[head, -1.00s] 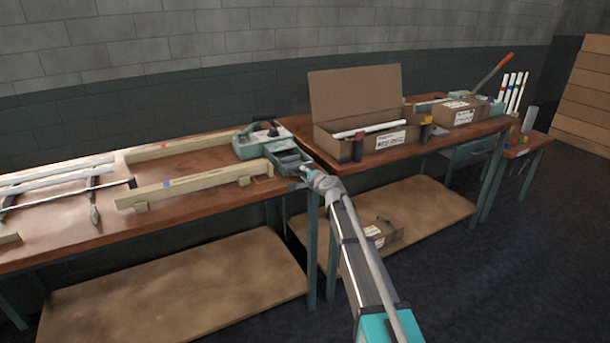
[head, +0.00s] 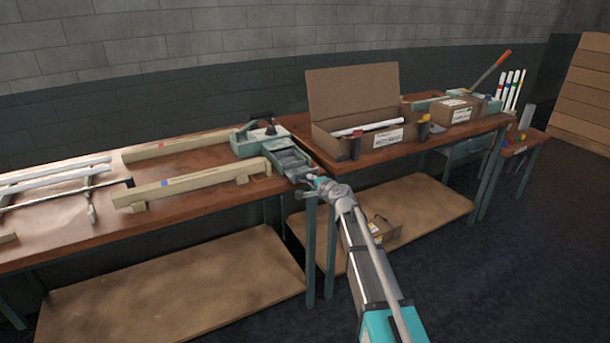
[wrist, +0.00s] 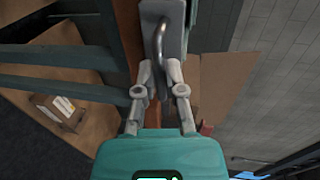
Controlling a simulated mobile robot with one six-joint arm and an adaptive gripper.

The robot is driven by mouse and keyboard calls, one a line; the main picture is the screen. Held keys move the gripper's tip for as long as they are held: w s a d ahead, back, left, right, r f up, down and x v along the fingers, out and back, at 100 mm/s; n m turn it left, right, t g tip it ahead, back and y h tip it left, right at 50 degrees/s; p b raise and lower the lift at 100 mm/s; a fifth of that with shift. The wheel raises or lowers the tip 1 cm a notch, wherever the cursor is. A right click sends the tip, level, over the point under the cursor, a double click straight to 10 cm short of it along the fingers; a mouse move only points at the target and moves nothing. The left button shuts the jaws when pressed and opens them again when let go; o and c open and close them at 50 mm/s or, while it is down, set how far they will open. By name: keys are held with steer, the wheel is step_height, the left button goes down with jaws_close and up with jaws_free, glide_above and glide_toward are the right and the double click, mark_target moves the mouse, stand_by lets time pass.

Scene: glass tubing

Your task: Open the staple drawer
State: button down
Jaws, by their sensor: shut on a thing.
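The staple drawer (head: 292,163) is a dark grey tray at the front of the green stapling machine (head: 252,141), at the right end of the left table. It stands partly pulled out toward me. In the wrist view the drawer's front (wrist: 176,14) is a grey plate with a curved metal handle (wrist: 158,36). My gripper (wrist: 160,66) is shut on this handle, one finger on each side of it. In the head view my gripper (head: 309,184) is at the drawer's front, just off the table's edge, and hides the handle.
Pale wooden rails (head: 190,186) and white tubes (head: 60,170) lie on the left table (head: 190,217). An open cardboard box (head: 352,102) stands on the right table (head: 465,135). A small carton (head: 386,230) sits on the lower shelf. The dark floor (head: 500,260) at right is free.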

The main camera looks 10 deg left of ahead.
steer(key=v, duration=0.4)
steer(key=shift+f, duration=0.4)
steer(key=c, duration=1)
jaws_free()
steer(key=shift+s+d+r, duration=0.1)
steer(key=shift+s+d, duration=0.05)
